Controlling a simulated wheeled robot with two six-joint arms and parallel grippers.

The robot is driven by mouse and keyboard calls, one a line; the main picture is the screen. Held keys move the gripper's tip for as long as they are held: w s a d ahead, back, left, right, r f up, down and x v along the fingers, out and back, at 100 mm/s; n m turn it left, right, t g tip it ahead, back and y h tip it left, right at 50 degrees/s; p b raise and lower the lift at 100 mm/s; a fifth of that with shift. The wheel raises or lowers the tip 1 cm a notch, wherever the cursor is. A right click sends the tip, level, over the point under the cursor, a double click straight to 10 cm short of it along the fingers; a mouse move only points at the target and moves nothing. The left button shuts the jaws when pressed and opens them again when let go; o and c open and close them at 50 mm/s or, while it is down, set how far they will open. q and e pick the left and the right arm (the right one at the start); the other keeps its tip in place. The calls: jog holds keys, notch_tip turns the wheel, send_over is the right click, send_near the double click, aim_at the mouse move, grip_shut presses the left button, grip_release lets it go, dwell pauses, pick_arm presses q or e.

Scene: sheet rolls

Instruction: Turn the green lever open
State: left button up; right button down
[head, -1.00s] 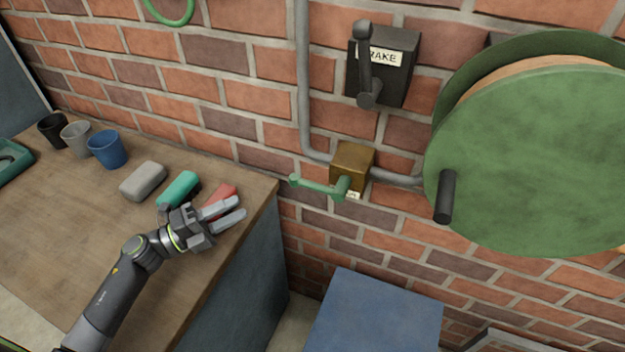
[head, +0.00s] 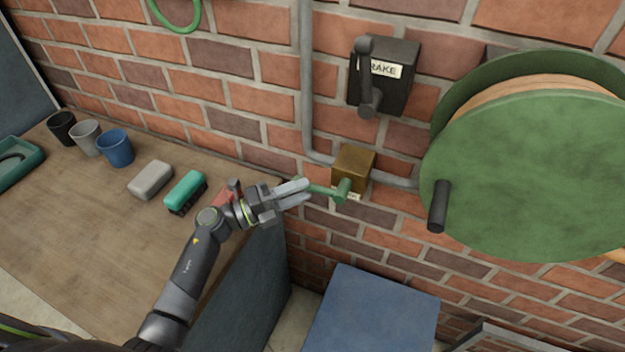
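The green lever (head: 328,191) sticks out to the left from a brass valve box (head: 353,167) on the brick wall, lying nearly level. Its hub (head: 343,190) is at the right, in front of the box. My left gripper (head: 299,192) is at the lever's left end, its fingers pointing right and overlapping the lever's tip in the head view. The fingers look slightly apart; whether the lever's end is between them or behind them I cannot tell. The lever's far left end is mostly hidden by the fingers. My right gripper is not in view.
A black brake box with a handle (head: 383,78) is above the valve. A green reel (head: 530,175) with a black handle (head: 438,206) is at the right. A blue box (head: 375,315) stands below. The wooden bench (head: 90,235) holds cups and several blocks.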

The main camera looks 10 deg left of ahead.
aim_at(312, 184)
pick_arm(q)
jog(key=shift+p+x, duration=0.3)
jog(key=shift+x, duration=1.55)
grip_shut()
